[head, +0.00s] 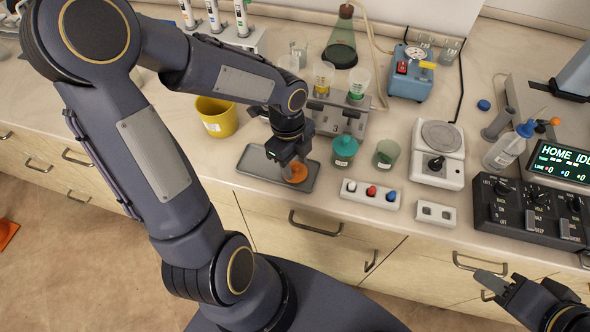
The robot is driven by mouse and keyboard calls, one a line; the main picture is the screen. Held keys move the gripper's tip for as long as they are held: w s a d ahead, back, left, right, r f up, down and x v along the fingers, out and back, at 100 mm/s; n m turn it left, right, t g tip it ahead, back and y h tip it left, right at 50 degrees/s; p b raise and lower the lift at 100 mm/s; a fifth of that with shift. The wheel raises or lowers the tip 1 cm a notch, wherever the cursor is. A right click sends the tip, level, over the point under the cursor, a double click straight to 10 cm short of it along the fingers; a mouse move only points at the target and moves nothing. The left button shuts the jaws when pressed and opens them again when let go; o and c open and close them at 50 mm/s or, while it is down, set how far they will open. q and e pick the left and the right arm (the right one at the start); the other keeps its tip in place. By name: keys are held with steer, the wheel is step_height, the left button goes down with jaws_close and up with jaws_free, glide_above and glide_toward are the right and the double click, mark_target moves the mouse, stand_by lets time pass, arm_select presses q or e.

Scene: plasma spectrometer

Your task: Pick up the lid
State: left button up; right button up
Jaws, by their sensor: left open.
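An orange round piece (296,174), which looks like a lid, lies on the grey tray (250,182) near its right end. My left gripper (290,166) points down right over it, with open jaws. The fingers partly cover the orange piece, and I cannot tell whether they touch it. A green jar (344,153) with a teal lid (345,144) stands right of the tray. A second green jar (386,154) beside it has no lid on it. My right gripper (497,284) is at the lower right, in front of the bench and away from the tray; its jaw opening is unclear.
A yellow cup (215,117) stands behind the tray. A rack (337,120) with funnels stands behind the jars. A button strip (370,194), a white socket block (435,213), a hotplate (438,150) and a black control panel (530,210) fill the right side.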

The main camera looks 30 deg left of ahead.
arm_select(q)
jaws_close()
steer(key=shift+r, duration=0.1)
stand_by(0.3)
